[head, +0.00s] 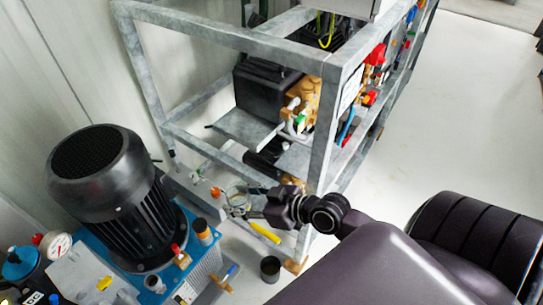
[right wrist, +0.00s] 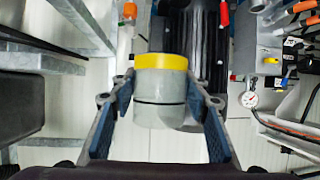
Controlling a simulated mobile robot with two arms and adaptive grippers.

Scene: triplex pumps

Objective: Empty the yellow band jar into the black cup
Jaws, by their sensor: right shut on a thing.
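The yellow band jar (right wrist: 160,100) is a pale, see-through grey jar with a yellow band at one end and a thin dark line around its middle. My right gripper (right wrist: 160,118) is shut on it, with a blue-padded finger on each side. In the head view the jar (head: 237,196) shows as a small glassy shape at the tips of my right gripper (head: 243,203), above the floor. Its contents cannot be made out. A dark cup (head: 270,268), likely the black cup, stands below and right of the jar, apart from it. My left gripper is out of view.
A large black motor (head: 110,195) on a blue base stands at left. A grey metal frame (head: 322,130) with pump parts rises behind my right gripper. Open pale floor (head: 460,130) is at right.

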